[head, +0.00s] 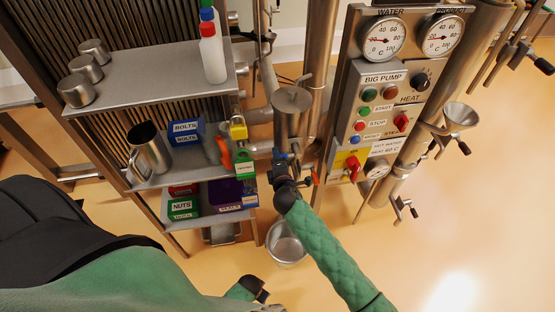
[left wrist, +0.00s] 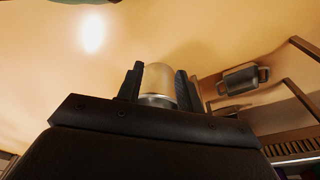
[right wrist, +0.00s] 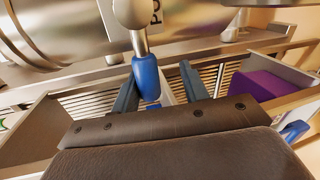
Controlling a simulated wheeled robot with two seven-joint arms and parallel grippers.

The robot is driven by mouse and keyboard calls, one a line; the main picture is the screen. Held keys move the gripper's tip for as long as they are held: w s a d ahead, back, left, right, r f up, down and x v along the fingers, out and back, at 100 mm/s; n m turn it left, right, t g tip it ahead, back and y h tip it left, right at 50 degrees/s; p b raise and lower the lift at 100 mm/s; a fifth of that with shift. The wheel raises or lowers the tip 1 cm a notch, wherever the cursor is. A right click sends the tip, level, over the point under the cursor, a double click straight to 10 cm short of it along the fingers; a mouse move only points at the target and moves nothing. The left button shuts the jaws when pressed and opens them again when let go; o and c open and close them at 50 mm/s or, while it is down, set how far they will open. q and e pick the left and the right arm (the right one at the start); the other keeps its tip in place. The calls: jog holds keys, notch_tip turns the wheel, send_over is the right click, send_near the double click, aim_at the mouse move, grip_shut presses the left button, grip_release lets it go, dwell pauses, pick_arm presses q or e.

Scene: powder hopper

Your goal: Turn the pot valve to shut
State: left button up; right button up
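The pot (head: 280,127) is a grey metal vessel with a round lid, standing upright left of the control panel. In the right wrist view the pot valve's blue lever (right wrist: 146,78) hangs from a metal ball fitting below a partly visible label. My right gripper (head: 283,160) is at the pot's lower end. In its wrist view the gripper (right wrist: 158,78) is open, with the lever in front of the gap between its fingers; contact cannot be told. My left gripper (head: 256,289) is low at the bottom of the head view. In its wrist view it (left wrist: 158,82) is open and appears empty.
Shelves (head: 150,88) with cups, bottles and bins stand at the left. A metal bucket (head: 285,246) is on the floor below. The control panel (head: 385,100) stands right. Floor at right is clear.

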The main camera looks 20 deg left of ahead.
pick_arm(q)
jog(key=shift+s, duration=0.15)
pick_arm(e)
jog(key=shift+s+d, duration=0.1)
jog(key=shift+s, duration=0.1)
pick_arm(q)
jog(key=shift+g, duration=0.3)
jog(key=shift+w+d+r+b, duration=0.1)
jog(key=shift+d+r+b, duration=0.2)
jog(key=shift+r, duration=0.6)
jog(key=shift+w+d+r+b, duration=0.1)
jog(key=shift+r+b, duration=0.3)
jog(key=shift+r, duration=0.5)
jog(key=shift+w+d+r+b, duration=0.15)
jog(key=shift+r+b, duration=0.2)
jog(key=shift+r, duration=0.55)
pick_arm(e)
jog(key=v, duration=0.7)
jog(key=shift+s, duration=0.15)
pick_arm(q)
jog(key=shift+s, duration=0.1)
pick_arm(e)
jog(key=shift+d+r, duration=0.1)
